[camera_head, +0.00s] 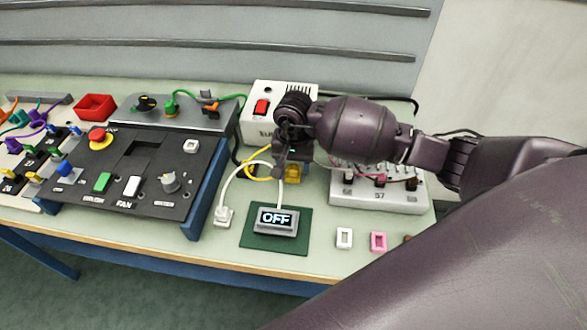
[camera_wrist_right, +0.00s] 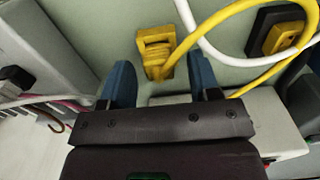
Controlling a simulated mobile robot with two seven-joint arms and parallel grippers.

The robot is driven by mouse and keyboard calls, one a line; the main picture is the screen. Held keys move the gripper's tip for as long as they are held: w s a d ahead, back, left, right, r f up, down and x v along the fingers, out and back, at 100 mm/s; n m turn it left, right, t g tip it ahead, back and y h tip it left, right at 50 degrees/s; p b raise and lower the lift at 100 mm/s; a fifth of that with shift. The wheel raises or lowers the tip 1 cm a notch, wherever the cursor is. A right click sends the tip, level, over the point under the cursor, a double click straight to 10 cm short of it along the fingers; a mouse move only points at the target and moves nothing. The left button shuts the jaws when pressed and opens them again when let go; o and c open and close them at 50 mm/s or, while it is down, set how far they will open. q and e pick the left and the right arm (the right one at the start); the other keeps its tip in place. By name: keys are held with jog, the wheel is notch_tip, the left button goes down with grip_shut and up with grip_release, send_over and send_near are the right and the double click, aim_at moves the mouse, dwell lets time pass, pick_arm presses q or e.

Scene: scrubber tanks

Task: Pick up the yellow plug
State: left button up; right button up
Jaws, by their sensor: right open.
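The yellow plug (camera_head: 293,174) lies on the bench behind the OFF display, partly hidden by my right gripper (camera_head: 282,166) in the head view. In the right wrist view the yellow plug (camera_wrist_right: 156,50) is a small block with cord at its front. My right gripper (camera_wrist_right: 162,76) is open, with its two blue fingers spread. The plug shows between and just beyond the fingertips, and nothing is held. The yellow cable (camera_wrist_right: 215,22) shows right of the plug. My left gripper is not in view.
A white cable (camera_head: 233,180) runs close by to a white plug (camera_head: 223,215). The OFF display (camera_head: 277,218) stands on a green mat (camera_head: 258,238). A white box with a red switch (camera_head: 262,107) stands behind, and a grey S7 box (camera_head: 380,200) is at right.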

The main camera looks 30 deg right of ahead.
jog(key=shift+f, duration=0.3)
jog(key=shift+c, duration=0.4)
jog(key=c, duration=0.9)
jog(key=shift+r, duration=0.1)
jog(key=shift+c, duration=0.2)
notch_tip(320, 180, up, 19)
pick_arm(q)
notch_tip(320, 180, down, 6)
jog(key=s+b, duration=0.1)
jog(key=b, duration=0.3)
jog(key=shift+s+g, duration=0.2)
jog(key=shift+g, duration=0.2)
pick_arm(e)
send_over(294, 165)
jog(key=shift+w+f, duration=0.1)
jog(key=shift+f, duration=2.2)
